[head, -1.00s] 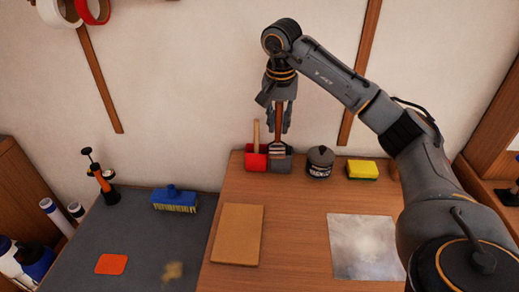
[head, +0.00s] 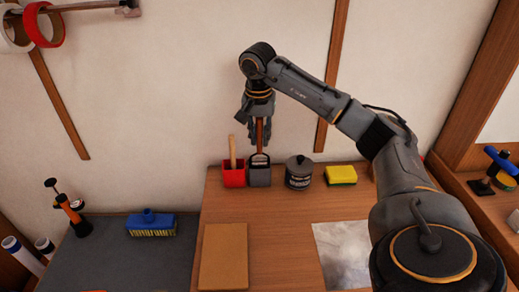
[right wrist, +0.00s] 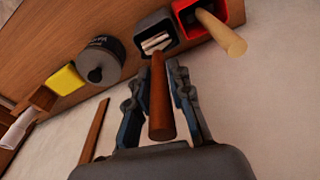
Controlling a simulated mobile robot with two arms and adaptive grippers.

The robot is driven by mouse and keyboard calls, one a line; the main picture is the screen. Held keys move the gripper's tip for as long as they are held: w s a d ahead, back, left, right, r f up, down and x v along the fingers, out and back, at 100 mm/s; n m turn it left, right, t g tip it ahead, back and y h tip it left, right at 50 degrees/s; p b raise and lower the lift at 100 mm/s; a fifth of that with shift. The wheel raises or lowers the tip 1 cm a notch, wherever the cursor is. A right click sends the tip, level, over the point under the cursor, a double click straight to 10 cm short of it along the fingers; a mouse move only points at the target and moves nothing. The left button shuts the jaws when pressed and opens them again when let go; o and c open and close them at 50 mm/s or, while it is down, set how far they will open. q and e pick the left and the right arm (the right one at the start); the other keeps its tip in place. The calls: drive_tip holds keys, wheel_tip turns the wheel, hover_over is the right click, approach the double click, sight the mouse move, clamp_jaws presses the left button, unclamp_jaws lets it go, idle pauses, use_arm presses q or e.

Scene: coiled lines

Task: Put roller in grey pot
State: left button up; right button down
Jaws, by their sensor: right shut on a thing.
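The roller has a reddish-brown handle (head: 259,132) and stands upright, its lower end at the grey pot (head: 259,178) at the table's back edge. In the right wrist view the handle (right wrist: 161,100) leads to a pale metallic part (right wrist: 156,42) inside the mouth of the grey pot (right wrist: 148,28). How deep it sits is hard to tell. My right gripper (head: 258,138) points down above the pot, shut on the roller's handle. Its fingers also show on both sides of the handle in the right wrist view (right wrist: 159,92). My left gripper is out of view.
A red pot (head: 234,178) with a wooden handle stands immediately left of the grey pot. A dark lidded can (head: 299,174) and a yellow sponge (head: 341,175) are to the right. The wall is close behind. A brown board (head: 223,255) lies in front.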

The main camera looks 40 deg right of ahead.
sight(259, 150)
wheel_tip(259, 150, down, 4)
drive_tip(key=shift+r+p, duration=0.2)
drive_tip(key=shift+p, duration=0.4)
drive_tip(key=shift+f, duration=0.35)
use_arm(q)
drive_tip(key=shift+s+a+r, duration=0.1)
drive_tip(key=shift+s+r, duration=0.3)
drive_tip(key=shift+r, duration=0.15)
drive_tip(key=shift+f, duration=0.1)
use_arm(e)
drive_tip(key=shift+f, duration=0.15)
drive_tip(key=shift+f, duration=0.15)
drive_tip(key=c, duration=1.2)
unclamp_jaws()
